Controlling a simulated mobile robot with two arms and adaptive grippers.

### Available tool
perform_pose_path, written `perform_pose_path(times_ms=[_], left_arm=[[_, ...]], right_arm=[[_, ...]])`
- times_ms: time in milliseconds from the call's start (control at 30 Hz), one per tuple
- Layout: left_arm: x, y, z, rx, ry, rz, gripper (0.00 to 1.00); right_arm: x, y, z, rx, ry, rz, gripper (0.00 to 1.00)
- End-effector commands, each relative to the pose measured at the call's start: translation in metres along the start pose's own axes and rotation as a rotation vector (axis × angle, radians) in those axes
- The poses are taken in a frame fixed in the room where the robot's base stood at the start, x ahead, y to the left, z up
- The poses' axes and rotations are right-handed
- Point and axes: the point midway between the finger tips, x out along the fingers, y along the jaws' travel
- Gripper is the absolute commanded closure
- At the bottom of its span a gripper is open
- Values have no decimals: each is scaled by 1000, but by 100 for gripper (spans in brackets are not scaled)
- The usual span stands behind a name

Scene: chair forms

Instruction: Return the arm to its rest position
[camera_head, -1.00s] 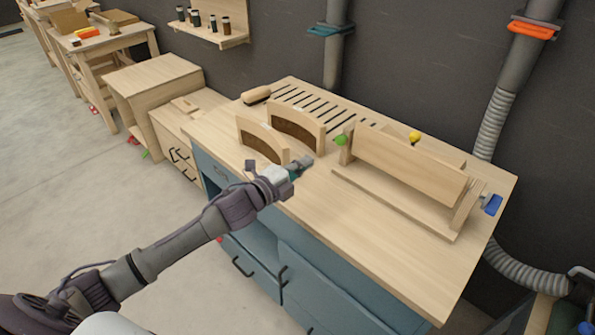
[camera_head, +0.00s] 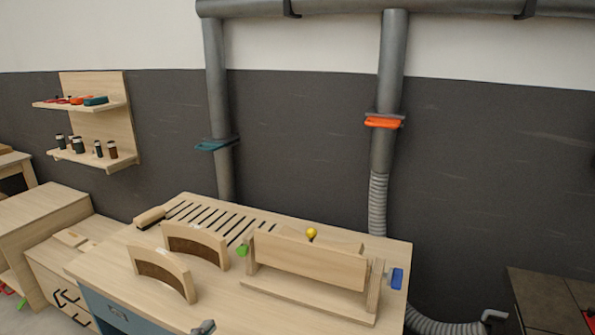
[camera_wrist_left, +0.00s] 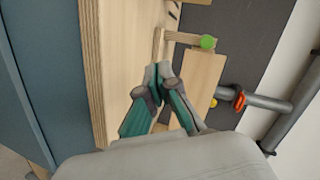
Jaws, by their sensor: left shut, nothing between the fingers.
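My left gripper (camera_head: 203,327) shows only as a small grey tip at the bottom edge of the head view, over the front of the wooden workbench top (camera_head: 215,297). The rest of that arm is out of the head view. In the left wrist view the teal-padded fingers of the left gripper (camera_wrist_left: 159,76) are together and hold nothing. The bench top and the wooden jig (camera_wrist_left: 202,85) with a green knob lie beyond the fingers. My right gripper is in neither view.
Two curved wooden forms (camera_head: 164,272) (camera_head: 196,243) stand on the bench. The long wooden jig (camera_head: 310,261) is at the right, with a brush (camera_head: 150,217) at the back left. Grey pipes (camera_head: 385,150) run along the wall. The bench's front middle is bare.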

Motion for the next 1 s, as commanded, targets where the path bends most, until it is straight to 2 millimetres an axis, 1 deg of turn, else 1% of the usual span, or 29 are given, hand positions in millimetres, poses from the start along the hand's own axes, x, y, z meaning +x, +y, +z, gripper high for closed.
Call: perform_pose_path(times_ms=[33,67,100,200,300,400,600,767,833,1000], left_arm=[[-21,33,-3,-162,-76,78,100],[-35,50,-1,-255,-134,125,100],[-53,69,1,-367,-208,179,100],[-92,105,4,-569,-362,282,100],[-125,129,6,-707,-481,352,100],[-154,147,6,-814,-585,407,100],[-206,172,2,-979,-762,494,100],[-246,187,-2,-1087,-897,549,100],[-235,201,5,-1082,-903,554,100],[-215,236,19,-1074,-913,567,100]], right_arm=[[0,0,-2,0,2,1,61],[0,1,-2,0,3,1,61],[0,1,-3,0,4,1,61],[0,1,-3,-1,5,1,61],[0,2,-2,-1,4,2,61],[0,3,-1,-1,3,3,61],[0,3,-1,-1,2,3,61],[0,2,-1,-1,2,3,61],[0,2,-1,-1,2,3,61],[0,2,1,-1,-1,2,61]])
